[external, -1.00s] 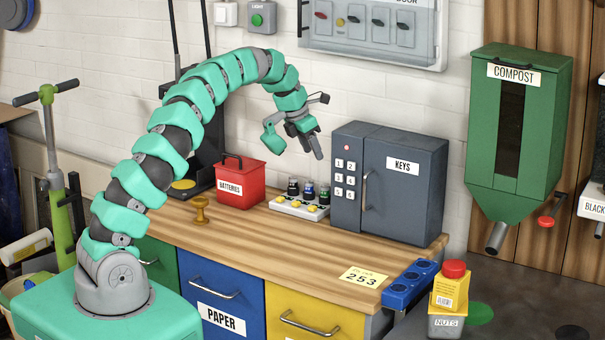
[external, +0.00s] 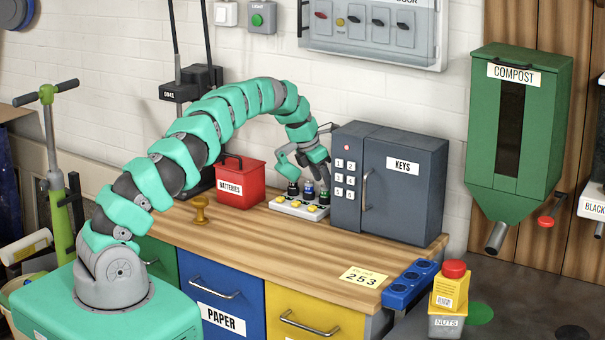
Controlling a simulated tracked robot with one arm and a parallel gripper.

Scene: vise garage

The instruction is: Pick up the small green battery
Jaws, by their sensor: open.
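The small green battery (external: 324,197) stands upright at the right end of a row of three in a white charger (external: 290,208) on the workbench. A blue battery (external: 309,191) is in the middle of the row and a dark one (external: 293,188) at the left. My gripper (external: 308,178) is open, pointing down just above the row, with its fingers spread across it. The right finger comes close to the green battery's top and partly overlaps it in the picture. I cannot tell whether they touch.
A grey key safe (external: 405,190) stands close to the right of the charger. A red batteries box (external: 240,187) stands to the left. A yellow-brown stamp-like object (external: 200,211) is farther left. The bench front (external: 290,245) is mostly clear.

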